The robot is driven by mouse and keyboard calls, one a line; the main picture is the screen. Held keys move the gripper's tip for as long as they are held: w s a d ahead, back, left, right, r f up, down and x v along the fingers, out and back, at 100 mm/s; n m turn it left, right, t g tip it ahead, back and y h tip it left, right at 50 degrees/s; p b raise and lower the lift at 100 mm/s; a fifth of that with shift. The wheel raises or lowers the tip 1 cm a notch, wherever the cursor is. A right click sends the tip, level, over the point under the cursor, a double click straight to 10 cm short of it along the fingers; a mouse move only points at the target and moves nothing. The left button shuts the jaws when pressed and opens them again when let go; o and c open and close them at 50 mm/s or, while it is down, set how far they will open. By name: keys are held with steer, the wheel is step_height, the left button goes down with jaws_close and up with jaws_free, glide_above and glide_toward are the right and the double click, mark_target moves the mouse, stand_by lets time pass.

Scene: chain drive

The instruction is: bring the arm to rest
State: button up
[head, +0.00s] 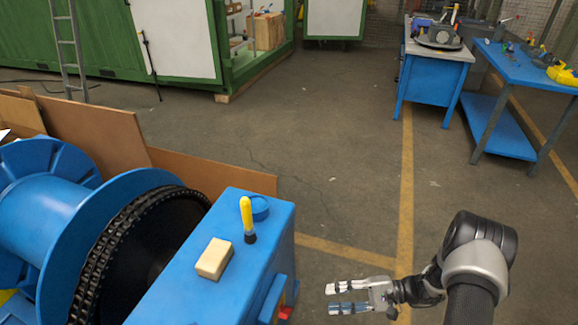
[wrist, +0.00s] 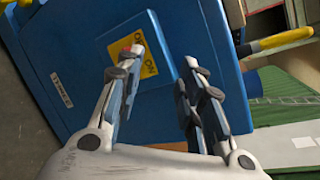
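My gripper (head: 345,298) is at the lower right of the head view, out in the air to the right of the blue machine housing (head: 228,262). In the wrist view my gripper (wrist: 160,72) has its two fingers apart, with nothing between them. Behind the fingers is a blue panel with a yellow label (wrist: 127,55). My arm comes in from the bottom right of the head view and is bent at the elbow.
A sponge-like block (head: 214,259) and a yellow-handled tool (head: 247,220) are on top of the housing. A black chain wheel (head: 150,250) and blue drum (head: 50,215) lie left. Blue tables (head: 527,68) stand at the back right. The middle floor is clear.

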steer(key=s+a+r+n+g+h, duration=0.1)
steer(key=s+r+n+g+h, duration=0.2)
steer(key=r, duration=0.9)
steer(key=s+a+r+n+h, duration=0.15)
steer(key=r+h, duration=0.35)
steer(key=r, duration=0.6)
steer(key=s+d+r+n+t+h, duration=0.2)
steer(key=s+r+n+t+h, duration=0.2)
steer(key=s+r+t+h, duration=0.3)
steer(key=s+r, duration=0.5)
steer(key=s, duration=0.2)
steer(key=shift+d+r, duration=0.35)
steer(key=shift+a, duration=0.1)
